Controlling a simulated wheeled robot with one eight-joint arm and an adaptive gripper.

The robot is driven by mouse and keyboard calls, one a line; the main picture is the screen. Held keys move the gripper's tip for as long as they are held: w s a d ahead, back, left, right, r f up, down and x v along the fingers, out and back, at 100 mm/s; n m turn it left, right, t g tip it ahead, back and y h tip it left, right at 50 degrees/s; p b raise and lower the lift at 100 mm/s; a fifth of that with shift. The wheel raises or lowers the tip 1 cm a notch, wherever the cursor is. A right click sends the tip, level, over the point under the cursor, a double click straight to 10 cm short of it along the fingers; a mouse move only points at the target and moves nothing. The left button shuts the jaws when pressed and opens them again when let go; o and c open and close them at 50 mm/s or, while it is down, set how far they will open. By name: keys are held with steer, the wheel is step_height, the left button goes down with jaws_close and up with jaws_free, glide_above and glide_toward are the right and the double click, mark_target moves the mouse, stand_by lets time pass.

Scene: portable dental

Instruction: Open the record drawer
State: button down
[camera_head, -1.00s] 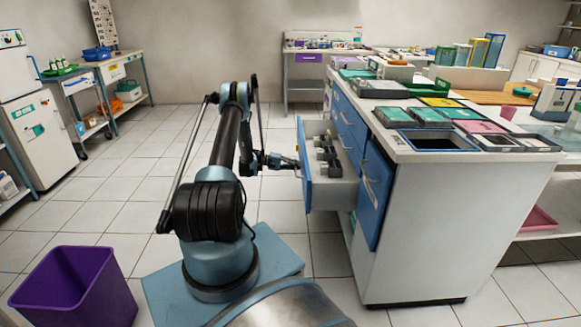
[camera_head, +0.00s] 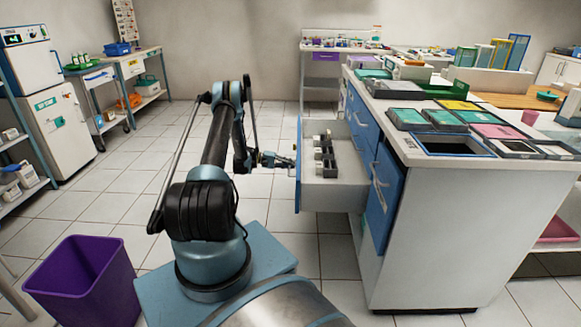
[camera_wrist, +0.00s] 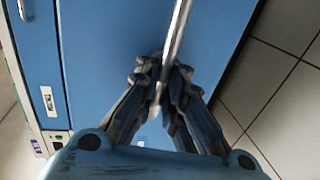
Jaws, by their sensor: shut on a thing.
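The drawer (camera_head: 330,191) with a blue front stands pulled out to the left from the white cabinet (camera_head: 420,235). Dark items sit in a row inside it. My gripper (camera_head: 291,165) is at the outer face of the drawer front. In the wrist view, my gripper (camera_wrist: 162,88) is shut on the metal bar handle (camera_wrist: 176,40) across the blue drawer front (camera_wrist: 105,45). In the head view the handle is hidden behind the drawer front's edge and the fingers.
A purple bin (camera_head: 85,280) stands on the floor at the lower left. Trays (camera_head: 440,118) cover the cabinet top. Another blue front with a handle (camera_head: 383,190) is beside the open drawer.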

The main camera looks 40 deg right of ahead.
steer(key=shift+s, duration=0.1)
steer(key=c, duration=2)
jaws_free()
steer(key=v, duration=1.2)
steer(key=shift+f, duration=0.1)
